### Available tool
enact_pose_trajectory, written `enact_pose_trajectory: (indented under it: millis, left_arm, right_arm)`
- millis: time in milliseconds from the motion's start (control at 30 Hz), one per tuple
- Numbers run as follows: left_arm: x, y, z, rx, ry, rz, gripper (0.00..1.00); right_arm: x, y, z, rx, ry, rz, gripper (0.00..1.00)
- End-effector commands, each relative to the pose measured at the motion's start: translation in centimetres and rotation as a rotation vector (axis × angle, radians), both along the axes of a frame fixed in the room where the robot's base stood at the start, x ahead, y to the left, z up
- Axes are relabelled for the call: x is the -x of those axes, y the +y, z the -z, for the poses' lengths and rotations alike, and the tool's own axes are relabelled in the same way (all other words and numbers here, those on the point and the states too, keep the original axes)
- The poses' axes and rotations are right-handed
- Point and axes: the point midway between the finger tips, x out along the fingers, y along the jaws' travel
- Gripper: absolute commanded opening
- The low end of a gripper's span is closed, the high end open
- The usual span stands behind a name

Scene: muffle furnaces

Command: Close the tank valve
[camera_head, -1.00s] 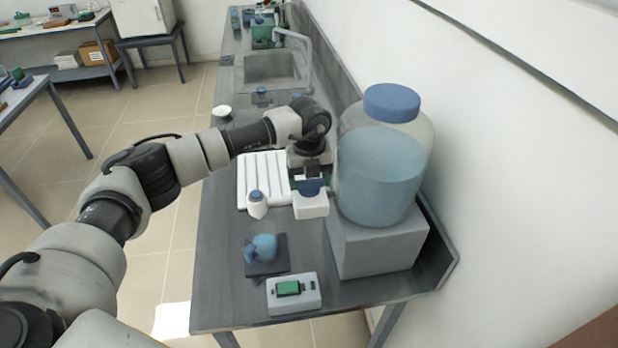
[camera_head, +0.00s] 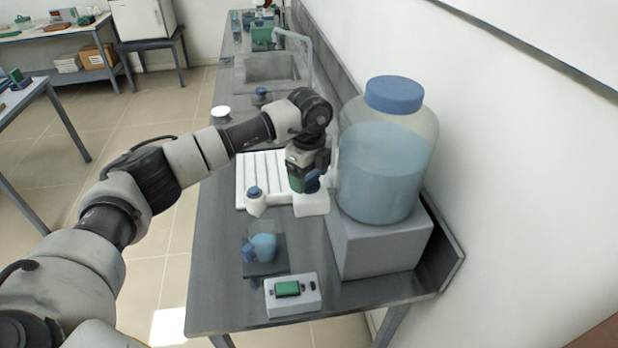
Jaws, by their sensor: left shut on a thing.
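The tank (camera_head: 385,165) is a large clear jar with a blue lid, holding blue liquid, on a grey block. My left gripper (camera_head: 310,184) points down at the tank's left side. It is shut on the blue tank valve (camera_head: 313,180), which is mostly hidden by the fingers. A white block (camera_head: 311,204) sits just below the gripper. A small clear vessel with blue in it (camera_head: 263,247) stands on a dark pad nearer the front. My right gripper is out of view.
A white device with a green display (camera_head: 293,295) lies at the bench's front. A white ribbed tray (camera_head: 262,172) and a small blue-capped bottle (camera_head: 255,202) are left of the gripper. A sink (camera_head: 270,70) lies behind. The wall bounds the right.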

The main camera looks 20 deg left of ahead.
Motion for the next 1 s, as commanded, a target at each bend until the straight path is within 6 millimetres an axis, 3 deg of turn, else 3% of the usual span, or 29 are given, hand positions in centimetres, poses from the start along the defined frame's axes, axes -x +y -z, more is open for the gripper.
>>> enact_pose_trajectory:
  millis: [600,1000]
  left_arm:
    - [-0.1,0.0,-0.1,0.001,-0.004,-0.573,0.49]
    - [-0.1,0.1,-0.2,0.0,-0.006,-0.819,0.49]
  right_arm:
    - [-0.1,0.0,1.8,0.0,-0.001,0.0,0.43]
    - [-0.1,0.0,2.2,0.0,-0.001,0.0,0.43]
